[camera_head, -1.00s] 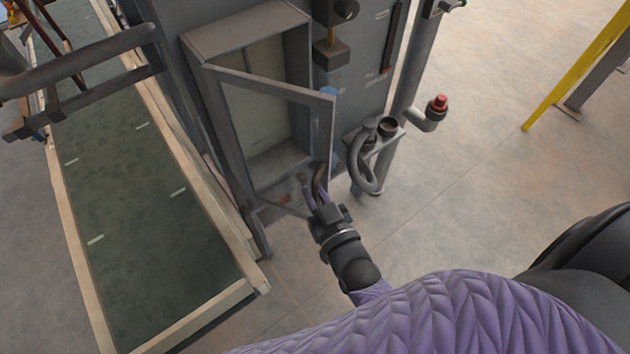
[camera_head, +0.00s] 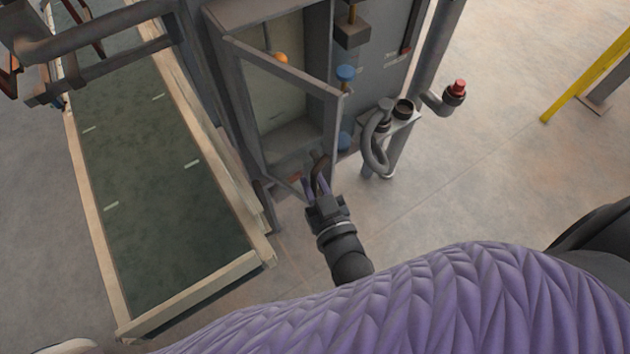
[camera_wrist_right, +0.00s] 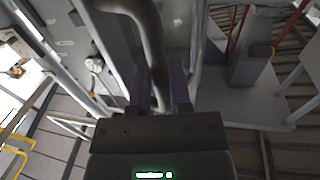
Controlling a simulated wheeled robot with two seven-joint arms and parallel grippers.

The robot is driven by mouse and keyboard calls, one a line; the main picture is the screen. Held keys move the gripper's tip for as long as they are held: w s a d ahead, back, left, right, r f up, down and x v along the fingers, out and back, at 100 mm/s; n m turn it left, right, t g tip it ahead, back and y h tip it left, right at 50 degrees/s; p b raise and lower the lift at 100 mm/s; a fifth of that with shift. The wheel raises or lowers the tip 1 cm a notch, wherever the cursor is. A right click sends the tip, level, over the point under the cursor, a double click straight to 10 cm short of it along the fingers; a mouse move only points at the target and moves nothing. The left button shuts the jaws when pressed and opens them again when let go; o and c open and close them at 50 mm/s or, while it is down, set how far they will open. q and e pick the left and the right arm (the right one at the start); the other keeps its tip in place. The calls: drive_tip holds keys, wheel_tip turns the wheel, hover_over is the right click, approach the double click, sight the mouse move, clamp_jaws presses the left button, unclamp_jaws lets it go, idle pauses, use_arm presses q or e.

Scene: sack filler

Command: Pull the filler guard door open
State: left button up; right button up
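The filler guard door (camera_head: 290,72) is a grey frame with a see-through panel, hinged at its left on the grey filler cabinet. It stands partly open, its free edge swung out toward me. A curved dark handle (camera_head: 322,163) is low on that free edge. My right gripper (camera_head: 316,184) is at the handle; in the right wrist view the curved handle (camera_wrist_right: 149,28) runs down between its purple fingers (camera_wrist_right: 163,88), and it looks shut on it. The exact finger contact is partly hidden. My left gripper is not in view.
A dark green conveyor (camera_head: 165,200) with pale side rails lies left of the cabinet. A small stand with a curved pipe (camera_head: 373,150) and a post with a red button (camera_head: 458,88) stand at the right. A yellow post (camera_head: 585,75) is farther right. Floor between is clear.

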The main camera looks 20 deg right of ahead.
drive_tip(key=o, duration=0.3)
drive_tip(key=shift+s, duration=0.1)
drive_tip(key=s, duration=0.9)
drive_tip(key=shift+s+d, duration=0.15)
drive_tip(key=shift+s, duration=0.2)
